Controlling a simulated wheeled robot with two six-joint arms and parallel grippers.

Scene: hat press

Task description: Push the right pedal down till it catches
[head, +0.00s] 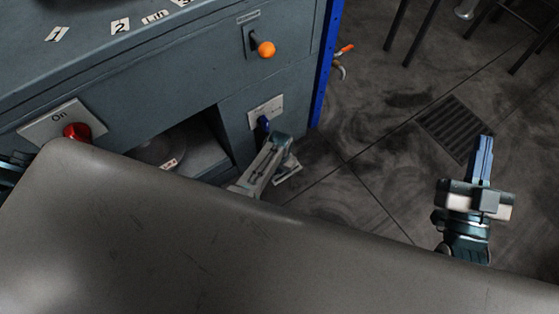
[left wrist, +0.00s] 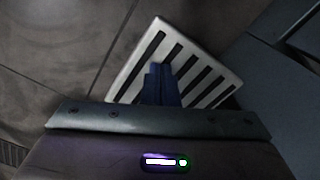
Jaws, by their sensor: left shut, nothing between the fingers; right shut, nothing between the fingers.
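The right pedal's tread, a pale plate with dark slots (left wrist: 203,84), fills the middle of the left wrist view. It lies tilted in the picture beside the cabinet. My left gripper (left wrist: 160,82) is shut and empty, its dark blue fingers pointing down over the tread and hiding part of it. I cannot tell whether the tips touch it. In the head view the pale pedal (head: 289,176) shows only in part, low at the cabinet's right end, with grey arm parts over it. My right gripper (head: 483,158) is shut and empty over open floor at the right.
The grey-blue cabinet (head: 190,75) carries an orange knob (head: 266,49), a red knob (head: 77,132) by an "On" plate, and a blue knob (head: 264,123) above the pedal. A blue post (head: 325,70) edges it. A drain grate (head: 455,125) lies in clear floor; stool legs stand behind.

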